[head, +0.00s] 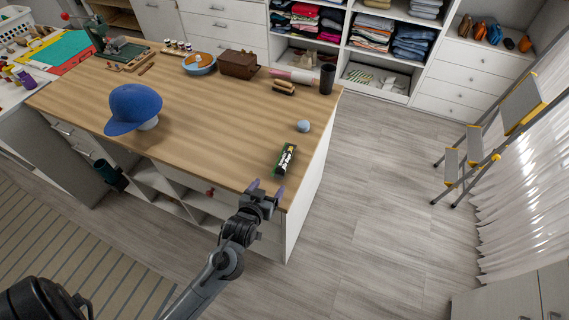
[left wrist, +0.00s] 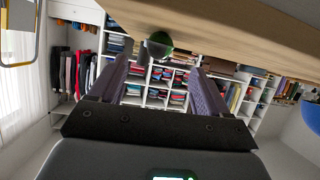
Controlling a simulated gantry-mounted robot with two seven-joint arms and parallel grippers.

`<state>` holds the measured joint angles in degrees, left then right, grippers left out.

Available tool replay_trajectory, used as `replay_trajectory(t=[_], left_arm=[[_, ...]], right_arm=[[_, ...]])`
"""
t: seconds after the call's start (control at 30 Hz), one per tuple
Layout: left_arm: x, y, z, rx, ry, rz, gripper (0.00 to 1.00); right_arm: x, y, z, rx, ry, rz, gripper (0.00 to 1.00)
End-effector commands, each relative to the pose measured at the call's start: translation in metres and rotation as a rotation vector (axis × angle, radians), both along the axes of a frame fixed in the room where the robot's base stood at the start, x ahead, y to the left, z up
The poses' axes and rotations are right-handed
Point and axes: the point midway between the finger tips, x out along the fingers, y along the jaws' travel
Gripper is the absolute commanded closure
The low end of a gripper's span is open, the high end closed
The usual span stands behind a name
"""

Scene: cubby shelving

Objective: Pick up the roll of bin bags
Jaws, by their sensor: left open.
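The roll of bin bags (head: 285,160), a dark cylinder with a green and pale label, lies near the right front corner of the wooden worktop (head: 215,125). My left gripper (head: 266,188) is at the worktop's front edge, just short of the roll's near end. Its two purple-grey fingers are spread, with nothing between them. In the left wrist view the roll's round dark-green end (left wrist: 158,44) shows at the worktop edge, beyond and between the open fingers (left wrist: 158,68). My right gripper is not in view.
A light blue ball (head: 303,126) sits behind the roll near the right edge. A blue cap (head: 134,108) lies at the left. A brown box (head: 238,64) and a dark cup (head: 327,79) stand at the back. The worktop around the roll is mostly clear.

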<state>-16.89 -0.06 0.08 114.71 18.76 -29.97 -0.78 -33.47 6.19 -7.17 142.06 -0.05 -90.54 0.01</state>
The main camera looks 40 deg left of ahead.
Motion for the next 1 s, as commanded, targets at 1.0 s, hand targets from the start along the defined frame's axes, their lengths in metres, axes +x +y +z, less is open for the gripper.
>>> replay_trajectory(t=[1.0], left_arm=[[0.090,0.031,-0.034,0.000,-0.002,0.000,0.23]], right_arm=[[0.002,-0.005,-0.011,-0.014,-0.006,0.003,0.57]])
